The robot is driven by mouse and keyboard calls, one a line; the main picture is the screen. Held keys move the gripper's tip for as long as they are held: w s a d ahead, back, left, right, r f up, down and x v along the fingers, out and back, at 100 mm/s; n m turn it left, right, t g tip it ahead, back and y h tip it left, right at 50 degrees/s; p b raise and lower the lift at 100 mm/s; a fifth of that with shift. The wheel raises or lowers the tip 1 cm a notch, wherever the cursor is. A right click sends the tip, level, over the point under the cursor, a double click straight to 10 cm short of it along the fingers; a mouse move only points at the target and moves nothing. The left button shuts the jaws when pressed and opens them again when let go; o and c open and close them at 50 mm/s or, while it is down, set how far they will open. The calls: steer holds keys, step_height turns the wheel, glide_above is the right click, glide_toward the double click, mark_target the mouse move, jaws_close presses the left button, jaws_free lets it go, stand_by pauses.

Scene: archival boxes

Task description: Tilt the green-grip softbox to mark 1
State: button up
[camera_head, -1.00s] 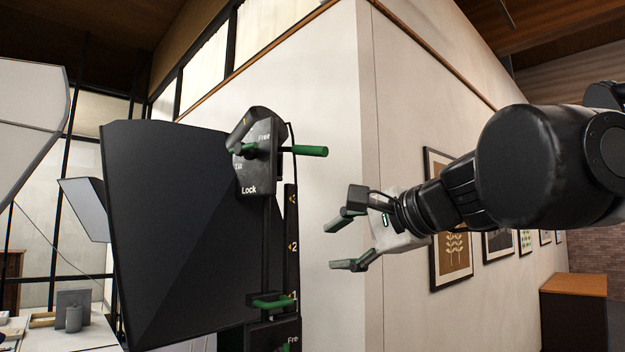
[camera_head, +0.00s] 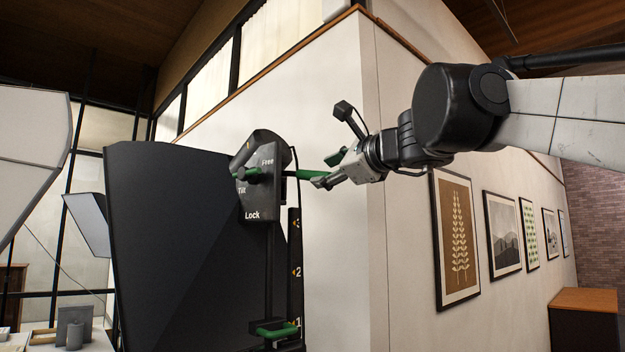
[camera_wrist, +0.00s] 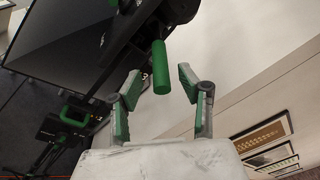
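The softbox (camera_head: 170,240) is a large black tapered box with its dark side toward me. At its right edge is a black tilt head (camera_head: 262,190) marked Free, Tilt and Lock, with a small green lever (camera_head: 250,175) pointing left. A green grip bar (camera_head: 303,174) sticks out right from the head. My gripper (camera_head: 328,170) is at the bar's outer end. In the wrist view the bar (camera_wrist: 160,68) shows between my open fingers, with gaps on both sides. A black scale strip (camera_head: 295,250) below carries marks 1, 2 and 3.
A second green handle (camera_head: 276,330) sits low beside mark 1. A white wall corner (camera_head: 372,250) stands close behind my gripper. Framed pictures (camera_head: 457,238) hang on the right wall. Another pale softbox (camera_head: 30,150) is at the far left.

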mark_target(313, 175)
steer(key=x, duration=0.5)
steer(key=shift+w+a+p, duration=0.2)
steer(key=shift+w+p, duration=0.1)
steer(key=shift+p, duration=0.05)
jaws_close()
